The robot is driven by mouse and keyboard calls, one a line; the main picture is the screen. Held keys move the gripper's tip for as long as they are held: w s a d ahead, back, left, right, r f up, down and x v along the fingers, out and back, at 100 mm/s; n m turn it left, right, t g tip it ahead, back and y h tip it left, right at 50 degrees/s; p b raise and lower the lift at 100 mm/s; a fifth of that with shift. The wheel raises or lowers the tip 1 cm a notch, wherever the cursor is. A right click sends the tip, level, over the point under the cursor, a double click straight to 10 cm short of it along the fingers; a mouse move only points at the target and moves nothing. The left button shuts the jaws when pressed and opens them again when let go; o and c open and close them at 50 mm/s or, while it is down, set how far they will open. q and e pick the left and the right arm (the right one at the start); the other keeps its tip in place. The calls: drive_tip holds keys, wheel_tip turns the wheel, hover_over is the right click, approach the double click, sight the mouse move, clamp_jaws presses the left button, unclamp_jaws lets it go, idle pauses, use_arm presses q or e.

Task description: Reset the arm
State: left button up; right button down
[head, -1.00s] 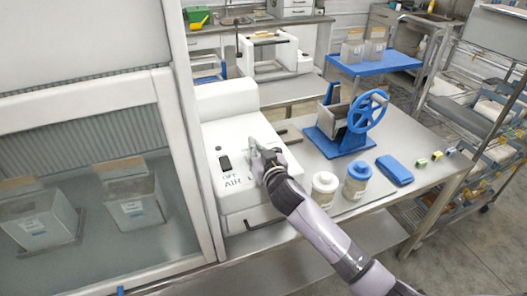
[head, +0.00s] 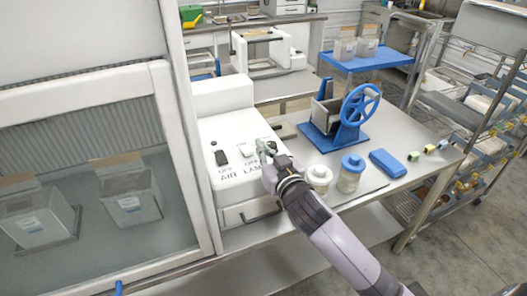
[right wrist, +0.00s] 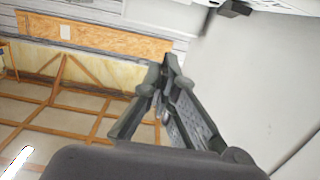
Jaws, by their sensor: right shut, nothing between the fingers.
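My right arm comes in from the lower right in the head view. Its gripper (head: 264,150) is shut and empty, at the right edge of the white control box (head: 228,105). A dark switch (head: 221,158) above the word AIR and a pale switch (head: 247,150) beside it show on the box top, left of the gripper. I cannot tell whether the fingertips touch the box. In the right wrist view the gripper (right wrist: 168,75) has its fingers together with nothing between them. My left gripper is not in view.
A white lidded jar (head: 318,180) and a blue-lidded jar (head: 350,175) stand close right of the gripper. Behind them is a blue device with a handwheel (head: 360,105). A blue case (head: 387,163) lies further right. A glass-fronted cabinet (head: 90,85) stands left.

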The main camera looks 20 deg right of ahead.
drive_tip(key=shift+w+d+f, duration=0.1)
idle(0.3)
drive_tip(key=s+f+g+h, duration=0.1)
drive_tip(key=s+f+g, duration=0.6)
drive_tip(key=s+f, duration=0.65)
drive_tip(key=s+f+n+g, duration=0.1)
drive_tip(key=s+f+g, duration=0.25)
drive_tip(key=s, duration=0.65)
drive_tip(key=s+f+n+g, duration=0.1)
drive_tip(key=s+f+g, duration=0.3)
drive_tip(key=s, duration=0.6)
drive_tip(key=s+a+f+b+x, duration=0.1)
drive_tip(key=s+x, duration=0.2)
drive_tip(key=x, duration=1.2)
drive_tip(key=s+f+b+x, duration=0.15)
drive_tip(key=s+x, duration=0.25)
drive_tip(key=x, duration=1)
drive_tip(key=s+d+f+g+b, duration=0.1)
drive_tip(key=s+d+f+b, duration=0.1)
drive_tip(key=s+f, duration=1.5)
drive_tip(key=shift+d+f+g+b, duration=0.2)
drive_tip(key=shift+f+g+b, duration=0.15)
drive_tip(key=shift+f+b, duration=0.05)
